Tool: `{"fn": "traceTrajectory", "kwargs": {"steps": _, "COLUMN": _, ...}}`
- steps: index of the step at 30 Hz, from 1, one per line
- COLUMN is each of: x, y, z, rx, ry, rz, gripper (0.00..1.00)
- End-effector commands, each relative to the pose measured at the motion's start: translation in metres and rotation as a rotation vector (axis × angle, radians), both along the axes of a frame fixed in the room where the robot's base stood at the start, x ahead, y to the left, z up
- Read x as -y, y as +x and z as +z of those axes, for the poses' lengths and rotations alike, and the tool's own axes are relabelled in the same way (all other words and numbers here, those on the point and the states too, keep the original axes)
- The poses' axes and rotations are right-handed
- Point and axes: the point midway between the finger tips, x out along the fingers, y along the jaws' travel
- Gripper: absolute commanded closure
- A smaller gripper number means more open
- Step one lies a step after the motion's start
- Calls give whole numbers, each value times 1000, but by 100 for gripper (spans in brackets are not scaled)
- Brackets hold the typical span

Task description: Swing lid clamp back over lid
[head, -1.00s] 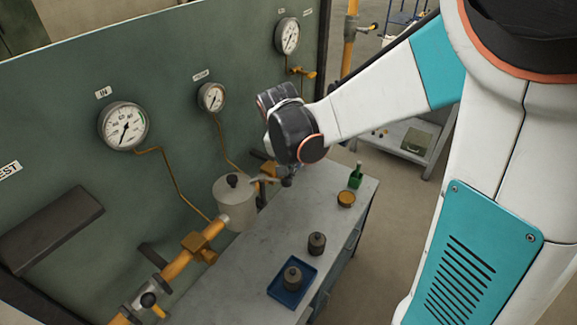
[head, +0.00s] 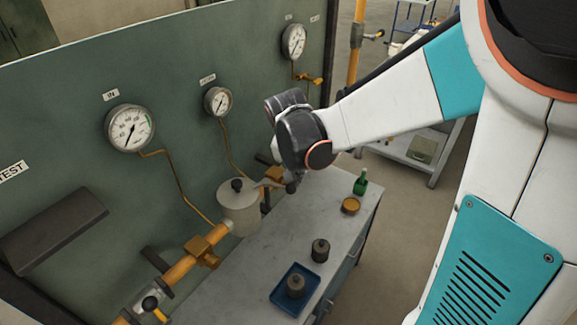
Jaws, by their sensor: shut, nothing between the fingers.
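A pale grey cylindrical pot (head: 239,213) with a flat lid and a black knob (head: 237,185) stands at the pipe end, against the green panel. A light grey bar (head: 268,183), which looks like the lid clamp, reaches from the right edge of the lid toward my gripper. My gripper (head: 290,186) is just right of the pot, pointing down, shut and empty. My wrist hides much of it, and I cannot tell whether it touches the bar.
A grey bench (head: 260,265) carries a blue tray (head: 279,297) with a dark weight, another dark weight (head: 320,250), an amber dish (head: 351,205) and a green bottle (head: 361,183). A yellow pipe (head: 180,268) and gauges line the panel. The bench's middle is clear.

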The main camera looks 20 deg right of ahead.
Motion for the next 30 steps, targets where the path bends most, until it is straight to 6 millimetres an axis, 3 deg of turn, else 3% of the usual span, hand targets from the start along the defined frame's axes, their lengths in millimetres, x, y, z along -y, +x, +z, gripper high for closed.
{"fn": "traceTrajectory", "kwargs": {"steps": 6, "x": 17, "y": 20, "z": -9, "rx": 1, "ry": -1, "rz": 0, "gripper": 100}}
{"fn": "traceTrajectory", "kwargs": {"steps": 18, "x": -2, "y": 1, "z": 68, "rx": 1, "ry": -2, "rz": 4, "gripper": 100}}
{"fn": "traceTrajectory", "kwargs": {"steps": 24, "x": -6, "y": -5, "z": 86, "rx": 2, "ry": -1, "rz": 2, "gripper": 100}}
{"fn": "traceTrajectory", "kwargs": {"steps": 30, "x": -7, "y": -6, "z": 89, "rx": 2, "ry": -1, "rz": 2, "gripper": 100}}
